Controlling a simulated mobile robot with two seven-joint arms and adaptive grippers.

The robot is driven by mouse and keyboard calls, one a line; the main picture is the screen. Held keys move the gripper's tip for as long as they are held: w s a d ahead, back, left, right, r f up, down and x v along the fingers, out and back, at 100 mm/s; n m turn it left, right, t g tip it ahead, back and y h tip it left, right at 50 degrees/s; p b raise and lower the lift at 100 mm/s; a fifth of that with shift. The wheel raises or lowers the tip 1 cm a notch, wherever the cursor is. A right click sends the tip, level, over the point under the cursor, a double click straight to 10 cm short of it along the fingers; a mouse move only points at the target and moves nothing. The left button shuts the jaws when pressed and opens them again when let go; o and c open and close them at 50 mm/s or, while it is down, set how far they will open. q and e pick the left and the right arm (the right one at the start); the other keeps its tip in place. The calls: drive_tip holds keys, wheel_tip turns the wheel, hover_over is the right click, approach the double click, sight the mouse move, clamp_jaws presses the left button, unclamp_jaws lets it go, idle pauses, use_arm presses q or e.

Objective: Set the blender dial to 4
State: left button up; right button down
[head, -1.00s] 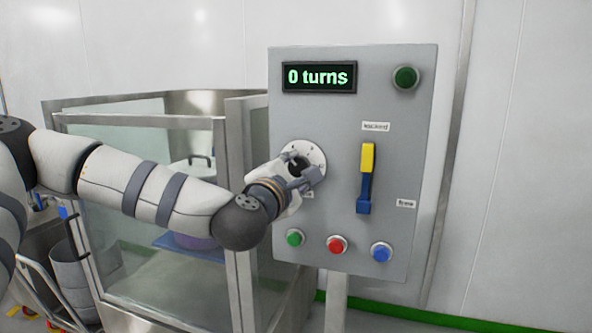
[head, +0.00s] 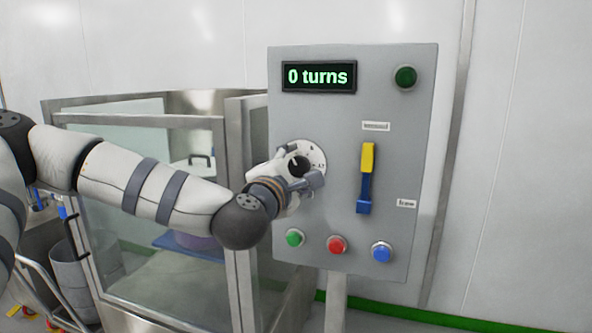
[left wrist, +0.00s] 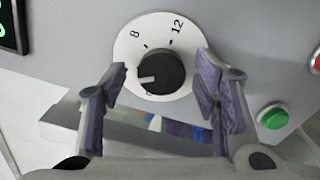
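The blender dial is a black knob (left wrist: 160,72) on a round white plate (left wrist: 128,45), seen in the left wrist view. The numbers 8 and 12 are readable there. The knob's white mark points left in that view, below the 8, and a character near it is partly covered. In the head view the dial plate (head: 319,153) is on the grey control panel (head: 340,120). My left gripper (head: 298,172) is open, its two fingers apart on either side of the knob with gaps visible. I cannot tell how deep they reach. My right gripper is out of view.
A display (head: 319,77) above the dial reads "0 turns". A yellow and blue lever (head: 366,180) is right of the dial. Green (head: 294,238), red (head: 337,244) and blue (head: 381,251) buttons sit below. A glass-walled metal enclosure (head: 150,121) stands left of the panel.

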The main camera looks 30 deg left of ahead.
use_arm(q)
drive_tip(key=v, duration=0.7)
drive_tip(key=shift+s, duration=0.3)
drive_tip(key=shift+d, duration=0.1)
drive_tip(key=s+d+f+m+g+h, duration=0.2)
drive_tip(key=s+d+f+m+g, duration=0.15)
drive_tip(key=f, duration=0.55)
drive_tip(key=s+d+f+m+g+h, duration=0.25)
drive_tip(key=f+m, duration=0.25)
drive_tip(key=f, duration=0.5)
drive_tip(key=s+d+f+m+g+h, duration=0.15)
drive_tip(key=d+f+m, duration=0.3)
drive_tip(key=f, duration=0.45)
drive_tip(key=s+a+f+m+g, duration=0.1)
drive_tip(key=s+f+m+g, duration=0.4)
drive_tip(key=s, duration=0.9)
drive_tip(key=s+a+f+m+g+y, duration=0.1)
drive_tip(key=s+f+m+g, duration=0.5)
drive_tip(key=s+f, duration=0.6)
drive_tip(key=shift+s+a+m+y, duration=0.3)
drive_tip(key=shift+s+a, duration=0.05)
drive_tip(key=shift+s, duration=0.75)
